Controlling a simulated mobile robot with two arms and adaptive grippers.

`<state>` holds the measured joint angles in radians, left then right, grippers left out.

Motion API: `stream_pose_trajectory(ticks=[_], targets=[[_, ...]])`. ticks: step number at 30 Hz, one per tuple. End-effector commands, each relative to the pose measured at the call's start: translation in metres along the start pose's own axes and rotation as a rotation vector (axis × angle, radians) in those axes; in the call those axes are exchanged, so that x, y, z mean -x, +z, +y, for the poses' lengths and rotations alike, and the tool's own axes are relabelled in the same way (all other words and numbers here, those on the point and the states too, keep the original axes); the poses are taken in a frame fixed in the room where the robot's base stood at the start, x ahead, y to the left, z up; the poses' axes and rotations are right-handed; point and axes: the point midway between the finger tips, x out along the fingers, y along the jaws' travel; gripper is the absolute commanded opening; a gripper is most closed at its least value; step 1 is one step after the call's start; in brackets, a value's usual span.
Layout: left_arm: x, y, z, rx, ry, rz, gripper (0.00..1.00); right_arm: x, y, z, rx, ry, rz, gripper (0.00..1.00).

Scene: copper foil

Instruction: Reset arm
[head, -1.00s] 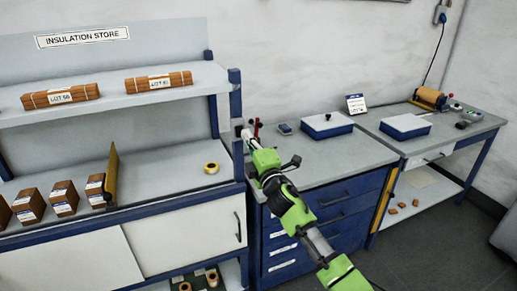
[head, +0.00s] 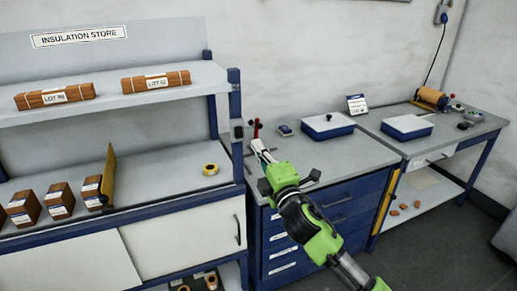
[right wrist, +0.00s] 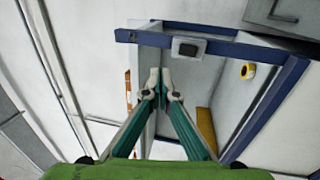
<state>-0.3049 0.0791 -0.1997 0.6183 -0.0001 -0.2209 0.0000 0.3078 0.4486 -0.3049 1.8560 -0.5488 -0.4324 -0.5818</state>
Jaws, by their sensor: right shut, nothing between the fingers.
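My right arm comes in from the lower right in the head view. Its green and black gripper (head: 259,146) is in front of the blue drawer cabinet (head: 320,225), near the cabinet's left end and the shelf unit's right post. In the right wrist view the two teal fingers (right wrist: 160,80) meet at their pale tips, and nothing is between them. The shelf unit shows behind the fingers, with its blue frame (right wrist: 215,48) and a yellow tape roll (right wrist: 248,71). My left gripper is in neither view.
The shelf unit holds brown bundles (head: 155,80) above, and several brown blocks (head: 60,200), an upright yellow-brown board (head: 109,178) and the tape roll (head: 210,169) below. Blue and white boxes (head: 327,126) stand on the benches to the right. The floor (head: 440,240) at right is clear.

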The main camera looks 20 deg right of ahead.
Motion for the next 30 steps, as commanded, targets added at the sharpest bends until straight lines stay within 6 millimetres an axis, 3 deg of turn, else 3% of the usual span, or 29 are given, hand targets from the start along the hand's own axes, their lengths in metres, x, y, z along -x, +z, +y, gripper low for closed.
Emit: stream_pose_trajectory(ticks=[10,14,17,19,23,26,30], targets=[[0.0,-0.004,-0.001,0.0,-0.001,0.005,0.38,0.0,0.001,-0.004,-0.004,-0.006,-0.001,0.0],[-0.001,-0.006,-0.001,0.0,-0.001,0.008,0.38,0.003,0.006,-0.042,-0.047,-0.071,-0.016,0.0],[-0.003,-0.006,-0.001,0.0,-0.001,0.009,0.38,0.012,0.014,-0.103,-0.12,-0.174,-0.042,0.0],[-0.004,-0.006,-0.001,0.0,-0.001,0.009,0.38,0.025,0.02,-0.155,-0.184,-0.26,-0.068,0.0],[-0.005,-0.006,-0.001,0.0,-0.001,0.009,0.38,0.061,0.028,-0.249,-0.305,-0.418,-0.129,0.0],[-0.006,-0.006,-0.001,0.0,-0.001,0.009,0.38,0.099,0.032,-0.317,-0.396,-0.532,-0.185,0.0],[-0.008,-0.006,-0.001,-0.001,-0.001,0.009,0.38,0.165,0.035,-0.403,-0.517,-0.685,-0.279,0.0]])
